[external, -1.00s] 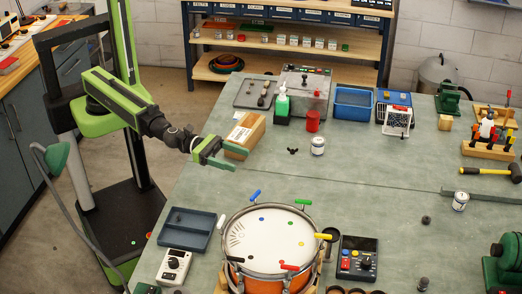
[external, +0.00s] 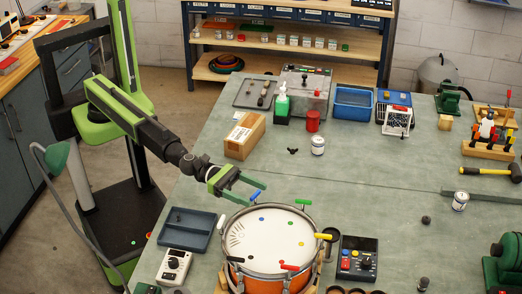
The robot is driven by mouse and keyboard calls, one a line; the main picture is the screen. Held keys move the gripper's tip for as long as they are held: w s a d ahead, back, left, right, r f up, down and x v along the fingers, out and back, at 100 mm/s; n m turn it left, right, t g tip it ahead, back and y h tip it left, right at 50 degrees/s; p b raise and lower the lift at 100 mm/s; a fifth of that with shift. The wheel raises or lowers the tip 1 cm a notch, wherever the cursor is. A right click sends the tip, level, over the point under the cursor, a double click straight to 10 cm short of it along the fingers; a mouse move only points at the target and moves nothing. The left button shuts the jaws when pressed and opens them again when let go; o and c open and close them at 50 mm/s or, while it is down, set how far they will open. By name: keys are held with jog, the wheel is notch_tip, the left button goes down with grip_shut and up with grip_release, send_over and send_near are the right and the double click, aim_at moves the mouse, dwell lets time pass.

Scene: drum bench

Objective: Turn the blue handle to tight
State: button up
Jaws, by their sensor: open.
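The drum (external: 270,245) stands on the bench with a white head and an orange shell. Several coloured handles sit around its rim. The blue handle (external: 255,198) is at the rim's far left side. My gripper (external: 260,191) is open and empty, with its green fingers close to the blue handle. In this view I cannot tell whether the fingers are around the handle or above it, or whether they touch it.
The green handle (external: 303,202), yellow handle (external: 323,237) and red handle (external: 289,267) stand on the same rim. A dark blue tray (external: 176,229) lies left of the drum. A cardboard box (external: 245,135) is behind my gripper. The bench's middle is mostly clear.

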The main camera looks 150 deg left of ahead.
aim_at(257, 195)
jog(key=x, duration=0.5)
jog(key=shift+s, duration=0.1)
jog(key=c, duration=1.4)
